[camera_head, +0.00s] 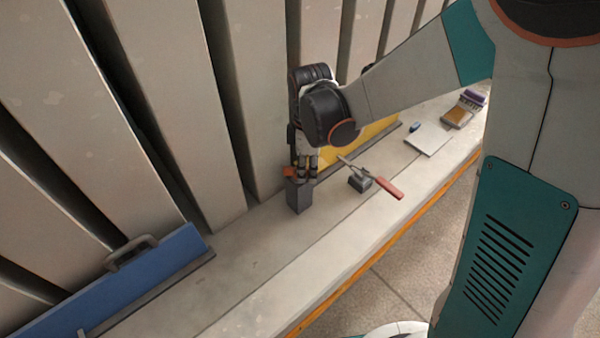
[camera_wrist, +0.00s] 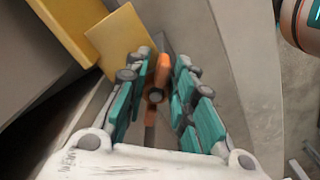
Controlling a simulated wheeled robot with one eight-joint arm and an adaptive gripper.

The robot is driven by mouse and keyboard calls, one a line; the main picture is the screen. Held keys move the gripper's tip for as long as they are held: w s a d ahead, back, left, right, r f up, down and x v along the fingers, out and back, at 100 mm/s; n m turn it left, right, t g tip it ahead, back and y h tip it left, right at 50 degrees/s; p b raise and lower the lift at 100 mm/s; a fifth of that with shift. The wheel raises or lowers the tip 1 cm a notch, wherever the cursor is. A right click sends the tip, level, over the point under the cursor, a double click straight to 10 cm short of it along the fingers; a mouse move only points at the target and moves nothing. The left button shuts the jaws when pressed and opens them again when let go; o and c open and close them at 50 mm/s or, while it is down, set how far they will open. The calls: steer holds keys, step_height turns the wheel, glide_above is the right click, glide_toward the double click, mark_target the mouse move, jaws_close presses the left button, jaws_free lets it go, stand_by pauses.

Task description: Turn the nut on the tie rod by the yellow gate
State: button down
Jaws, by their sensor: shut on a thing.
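The nut (camera_head: 289,171) is orange and sits at the top of a dark grey block (camera_head: 298,196), close to the yellow gate (camera_head: 372,135). In the wrist view the orange nut (camera_wrist: 162,66) shows between the fingers, with a round dark rod end (camera_wrist: 155,96) at its middle. My gripper (camera_head: 307,168) points down at the nut, and its teal-padded fingers (camera_wrist: 163,75) are shut on it from both sides. The yellow gate (camera_wrist: 118,42) also stands at the upper left of the wrist view. Most of the tie rod is hidden.
A blue gate (camera_head: 150,275) with a handle stands at the left. A pale pad (camera_head: 428,140) and a small case (camera_head: 458,115) lie farther right. The front ledge is mostly clear.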

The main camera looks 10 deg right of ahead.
mark_target(307, 167)
steer(key=shift+w+n, duration=0.2)
steer(key=shift+n, duration=1.5)
steer(key=c, duration=1.3)
jaws_free()
steer(key=shift+f, duration=0.1)
steer(key=shift+w, duration=0.1)
step_height(307, 167, up, 12)
steer(key=shift+r, duration=0.1)
